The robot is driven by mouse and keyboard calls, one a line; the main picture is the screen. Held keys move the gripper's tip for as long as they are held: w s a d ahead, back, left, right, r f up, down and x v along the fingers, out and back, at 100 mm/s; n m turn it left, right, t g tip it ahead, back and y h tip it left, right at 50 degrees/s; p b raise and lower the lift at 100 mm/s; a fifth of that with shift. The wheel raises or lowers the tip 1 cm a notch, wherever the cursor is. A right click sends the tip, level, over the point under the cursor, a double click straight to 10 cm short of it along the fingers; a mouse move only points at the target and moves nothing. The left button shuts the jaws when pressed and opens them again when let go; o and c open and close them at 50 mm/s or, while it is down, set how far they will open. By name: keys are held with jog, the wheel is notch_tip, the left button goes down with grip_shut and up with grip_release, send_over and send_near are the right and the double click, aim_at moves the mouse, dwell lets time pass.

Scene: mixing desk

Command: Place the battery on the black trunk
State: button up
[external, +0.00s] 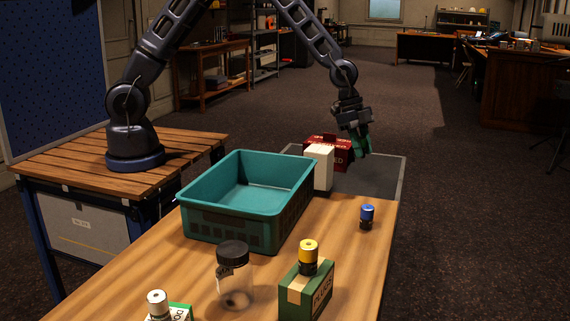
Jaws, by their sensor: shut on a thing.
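My gripper (358,148) hangs above the dark grey trunk-like box (385,178) at the far end of the table, just right of a red box. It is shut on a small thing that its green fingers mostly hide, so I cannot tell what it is. A blue battery-like cylinder (367,216) stands upright on the table, nearer than the gripper. A yellow-and-black battery (308,257) stands on a green box (307,289) at the front. A white-topped battery-like cylinder (158,304) is at the front left.
A teal crate (216,222) stands empty on the table (345,255). A white box (319,167) and the red box (328,143) stand close to the gripper. A clear jar with a black lid (234,275) stands at the front. The table's right side is mostly free.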

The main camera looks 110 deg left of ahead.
jog(key=s+a+f+n, duration=0.1)
jog(key=s+a+f, duration=0.1)
jog(key=a, duration=1.5)
jog(key=n+y, duration=0.1)
jog(key=n, duration=0.1)
send_over(349, 181)
jog(key=s, duration=0.1)
notch_tip(349, 181, down, 3)
notch_tip(349, 181, down, 20)
jog(key=shift+s+a+r, duration=0.1)
jog(key=shift+s+r, duration=0.05)
jog(key=shift+r, duration=0.05)
jog(key=shift+f, duration=0.1)
jog(key=o, duration=1.1)
jog(key=shift+c, duration=0.2)
jog(key=d+v, duration=0.1)
jog(key=v, duration=1.1)
jog(key=shift+s+a, duration=0.2)
jog(key=shift+a, duration=0.25)
